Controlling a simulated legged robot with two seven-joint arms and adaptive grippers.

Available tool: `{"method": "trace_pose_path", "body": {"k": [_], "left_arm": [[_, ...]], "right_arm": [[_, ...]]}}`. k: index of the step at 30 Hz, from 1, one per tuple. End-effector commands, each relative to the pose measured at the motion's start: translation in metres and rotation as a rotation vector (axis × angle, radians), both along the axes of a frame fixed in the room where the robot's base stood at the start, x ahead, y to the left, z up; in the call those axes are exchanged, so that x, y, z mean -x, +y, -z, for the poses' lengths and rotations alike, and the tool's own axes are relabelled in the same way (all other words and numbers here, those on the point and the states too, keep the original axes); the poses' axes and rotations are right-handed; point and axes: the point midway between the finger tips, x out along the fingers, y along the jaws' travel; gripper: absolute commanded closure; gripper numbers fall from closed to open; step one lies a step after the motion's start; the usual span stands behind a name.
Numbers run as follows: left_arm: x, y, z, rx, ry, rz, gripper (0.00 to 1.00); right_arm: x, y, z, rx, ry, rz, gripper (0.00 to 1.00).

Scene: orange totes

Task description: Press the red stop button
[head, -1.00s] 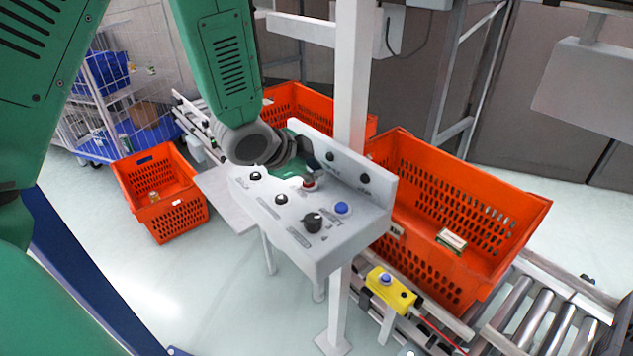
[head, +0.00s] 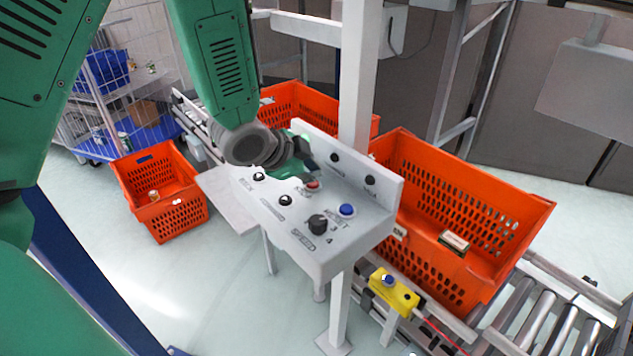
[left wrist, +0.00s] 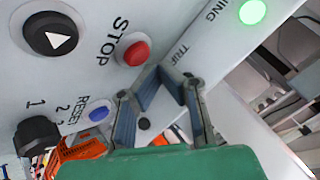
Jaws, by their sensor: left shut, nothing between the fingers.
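The red stop button (head: 312,184) sits on the grey-white control panel (head: 345,243). In the left wrist view, the red button (left wrist: 133,50) is round, beside the printed word STOP. My left gripper (head: 302,178) is over the panel, just left of the button. In the left wrist view, the shut fingertips of my left gripper (left wrist: 160,71) meet just right of and below the red button, with nothing between them. I cannot tell whether they touch it. My right gripper is not in view.
The panel also has a blue reset button (head: 346,210), a black selector knob (head: 318,224) and a black button with a white triangle (left wrist: 57,37). A green light (left wrist: 252,12) is lit. A white post (head: 355,85) and orange totes stand behind. A yellow button box (head: 393,292) is below.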

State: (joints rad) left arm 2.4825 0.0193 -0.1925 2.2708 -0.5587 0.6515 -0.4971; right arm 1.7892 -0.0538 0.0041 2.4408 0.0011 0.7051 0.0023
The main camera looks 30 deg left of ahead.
Motion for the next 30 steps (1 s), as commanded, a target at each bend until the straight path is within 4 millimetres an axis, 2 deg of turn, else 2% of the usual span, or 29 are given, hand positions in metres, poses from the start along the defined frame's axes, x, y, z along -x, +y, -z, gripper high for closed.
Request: {"method": "trace_pose_path", "body": {"k": [30], "left_arm": [[0.0011,0.0098,0.0117,-0.003,-0.001,-0.001,1.0]], "right_arm": [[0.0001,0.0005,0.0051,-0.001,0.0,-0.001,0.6]]}}
